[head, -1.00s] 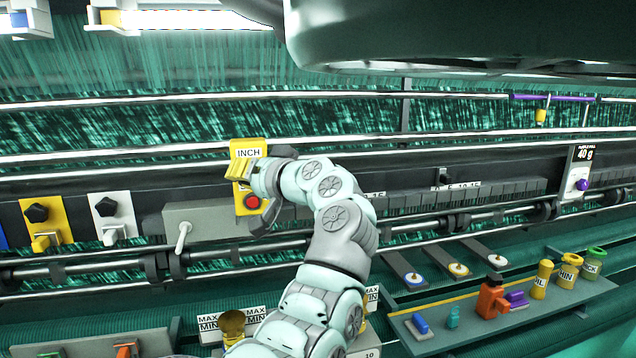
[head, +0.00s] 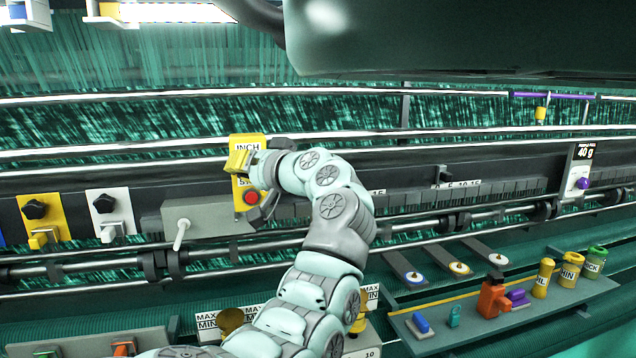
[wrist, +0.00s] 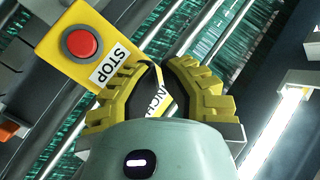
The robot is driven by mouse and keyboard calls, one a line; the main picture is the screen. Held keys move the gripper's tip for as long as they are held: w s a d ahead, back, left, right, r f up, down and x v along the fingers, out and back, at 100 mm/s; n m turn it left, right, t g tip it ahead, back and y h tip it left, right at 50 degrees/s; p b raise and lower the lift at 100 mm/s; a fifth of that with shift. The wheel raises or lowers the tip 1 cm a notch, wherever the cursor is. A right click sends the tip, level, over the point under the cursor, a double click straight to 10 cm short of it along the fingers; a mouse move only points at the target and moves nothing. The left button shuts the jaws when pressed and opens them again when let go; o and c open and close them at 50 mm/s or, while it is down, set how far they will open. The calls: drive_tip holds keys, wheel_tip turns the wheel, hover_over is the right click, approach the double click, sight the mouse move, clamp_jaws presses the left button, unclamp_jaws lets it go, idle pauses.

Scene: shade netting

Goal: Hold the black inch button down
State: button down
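The yellow control box (head: 250,143) carries an INCH label (head: 247,148) at its top and a red stop button (head: 250,197) below. My gripper (head: 239,162) is in front of the box, just under the INCH label. In the wrist view, its two yellow ridged fingers (wrist: 163,72) stand a narrow gap apart, with part of the INCH label (wrist: 160,100) showing between them. The red button (wrist: 82,43) and STOP label (wrist: 109,65) are left of the fingers. The black inch button is not distinguishable; my fingers cover that area. Contact with it cannot be told.
A grey box with a lever (head: 182,235) and two plates with black knobs (head: 35,209) are left of the control box. Long metal rails (head: 420,232) run across below. A shelf (head: 440,335) with bottles and small items is at lower right.

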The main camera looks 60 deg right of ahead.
drive_tip(key=shift+w+d+b, duration=0.3)
drive_tip(key=shift+w+b, duration=0.15)
drive_tip(key=shift+b, duration=0.3)
idle(0.6)
drive_tip(key=shift+s, duration=0.15)
idle(4.1)
drive_tip(key=shift+s+a, duration=0.6)
drive_tip(key=shift+s, duration=0.05)
drive_tip(key=s+a, duration=0.1)
drive_tip(key=s, duration=0.1)
drive_tip(key=s+a, duration=0.2)
drive_tip(key=shift+a, duration=0.1)
drive_tip(key=shift+w, duration=0.1)
idle(1.2)
